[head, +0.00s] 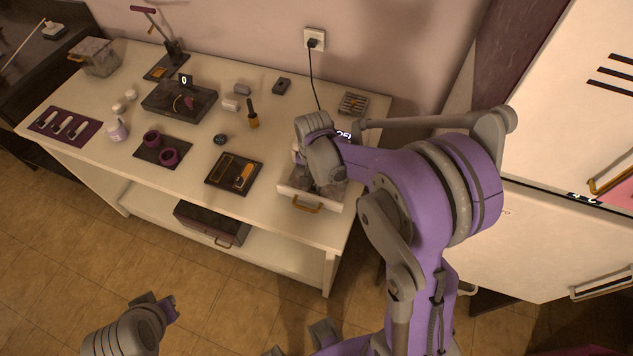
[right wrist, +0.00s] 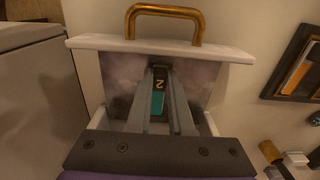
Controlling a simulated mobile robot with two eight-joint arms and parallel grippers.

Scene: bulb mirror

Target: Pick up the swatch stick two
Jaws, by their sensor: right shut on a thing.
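The swatch stick two (right wrist: 158,100) shows in the right wrist view as a narrow strip with a dark end marked "2" and a teal part. My right gripper (right wrist: 160,76) is shut on it, with a finger on each side. They are inside a white open drawer-like box (right wrist: 225,50) with a brass handle. In the head view the box (head: 297,198) is at the right front of the table; my right arm hides most of its inside, and the stick cannot be made out. My left gripper (head: 166,306) is low at the front left, away from the table; its fingers are unclear.
The white table (head: 275,140) holds a dark tray with an orange-brown piece (head: 222,184), two purple cups on a dark mat (head: 150,160), a small bottle (head: 252,115) and a slotted block (head: 353,102). A white cabinet (head: 540,235) stands right. Floor in front is open.

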